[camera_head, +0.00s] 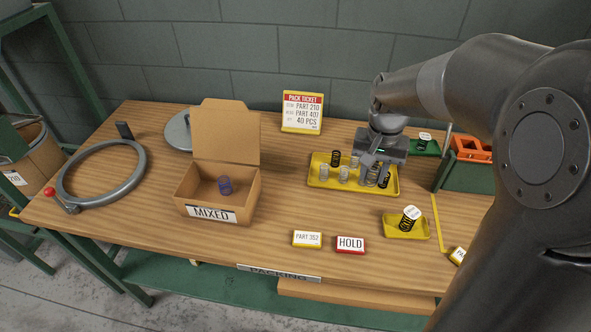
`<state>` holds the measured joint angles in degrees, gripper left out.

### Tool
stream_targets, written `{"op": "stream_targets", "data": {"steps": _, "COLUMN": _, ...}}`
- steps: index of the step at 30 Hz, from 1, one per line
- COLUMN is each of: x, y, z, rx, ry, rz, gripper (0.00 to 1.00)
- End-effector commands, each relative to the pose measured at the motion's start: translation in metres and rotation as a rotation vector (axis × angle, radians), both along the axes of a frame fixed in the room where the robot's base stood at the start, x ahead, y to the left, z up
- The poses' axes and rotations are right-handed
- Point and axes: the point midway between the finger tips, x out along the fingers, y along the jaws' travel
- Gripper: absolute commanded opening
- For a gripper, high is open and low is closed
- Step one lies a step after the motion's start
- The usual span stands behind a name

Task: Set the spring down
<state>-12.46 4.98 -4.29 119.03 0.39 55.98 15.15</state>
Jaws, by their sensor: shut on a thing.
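My gripper (371,173) is over the right part of a yellow tray (322,184) on the wooden bench. It is shut on a spring (372,179), which shows only in part between the fingers, low over the tray. I cannot tell whether the spring touches the tray floor. Several other springs stand in the tray: pale ones (343,174) at the left and middle, a black one (336,158) at the back, and a dark one (384,181) close beside the fingers on the right.
An open carton marked MIXED (211,214) holds a dark blue item. A HOLD sign (350,245) and a PART sign (307,239) stand in front. A green bin (466,178) is at right.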

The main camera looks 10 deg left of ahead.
Motion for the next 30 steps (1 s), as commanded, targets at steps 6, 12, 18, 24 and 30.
{"op": "stream_targets", "data": {"steps": 6, "x": 0.062, "y": 0.053, "z": 0.001, "rx": -0.001, "ry": 0.001, "rz": -0.044, "gripper": 0.05}}
{"op": "stream_targets", "data": {"steps": 12, "x": 0.099, "y": 0.093, "z": -0.002, "rx": 0.0, "ry": 0.0, "rz": -0.079, "gripper": 0.05}}
{"op": "stream_targets", "data": {"steps": 18, "x": 0.113, "y": 0.114, "z": -0.006, "rx": 0.0, "ry": 0.002, "rz": -0.095, "gripper": 0.05}}
{"op": "stream_targets", "data": {"steps": 24, "x": 0.116, "y": 0.149, "z": -0.026, "rx": -0.001, "ry": 0.003, "rz": -0.093, "gripper": 0.05}}
{"op": "stream_targets", "data": {"steps": 30, "x": 0.12, "y": 0.194, "z": -0.054, "rx": -0.001, "ry": 0.002, "rz": -0.095, "gripper": 0.05}}
